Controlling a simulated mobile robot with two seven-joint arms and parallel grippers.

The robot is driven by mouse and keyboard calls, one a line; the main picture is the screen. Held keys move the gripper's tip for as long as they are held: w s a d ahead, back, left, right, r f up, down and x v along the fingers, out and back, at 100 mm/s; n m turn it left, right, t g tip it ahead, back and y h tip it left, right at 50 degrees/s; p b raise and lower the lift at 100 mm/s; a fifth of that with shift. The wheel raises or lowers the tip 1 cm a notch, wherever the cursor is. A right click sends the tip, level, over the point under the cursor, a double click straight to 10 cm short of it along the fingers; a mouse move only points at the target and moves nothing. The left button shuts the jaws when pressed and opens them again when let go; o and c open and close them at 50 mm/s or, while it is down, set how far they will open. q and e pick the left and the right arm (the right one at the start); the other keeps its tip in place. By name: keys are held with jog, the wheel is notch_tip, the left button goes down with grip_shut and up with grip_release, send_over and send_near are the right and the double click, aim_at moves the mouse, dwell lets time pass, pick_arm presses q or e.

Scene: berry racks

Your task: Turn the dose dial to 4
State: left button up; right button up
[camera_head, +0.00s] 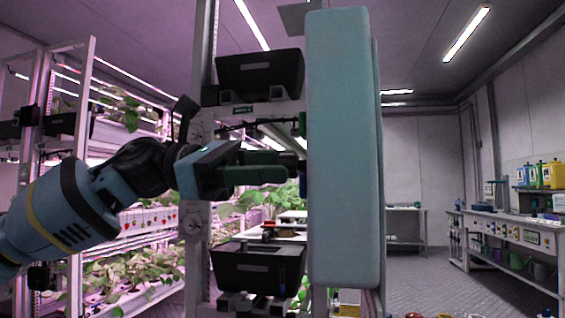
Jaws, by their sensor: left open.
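My left gripper (288,166) reaches in from the left at mid-height, in front of the rack. Its dark green fingers point right and stand apart, with nothing seen between them. Their tips end close to the blocked middle of the view. I cannot make out the dose dial or its numbers; it may be hidden. A small green-lit label plate (243,110) sits on the rack below the upper black box, above my gripper. My right gripper is not in view.
A black box (260,75) sits above my gripper and another black box (258,268) below it. Planted racks (140,215) stand at the left. At the right, a long workbench (510,232) lines the wall, with open floor (425,280) before it.

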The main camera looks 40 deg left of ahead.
pick_arm(q)
jog(key=v, duration=0.6)
jog(key=shift+p, duration=0.35)
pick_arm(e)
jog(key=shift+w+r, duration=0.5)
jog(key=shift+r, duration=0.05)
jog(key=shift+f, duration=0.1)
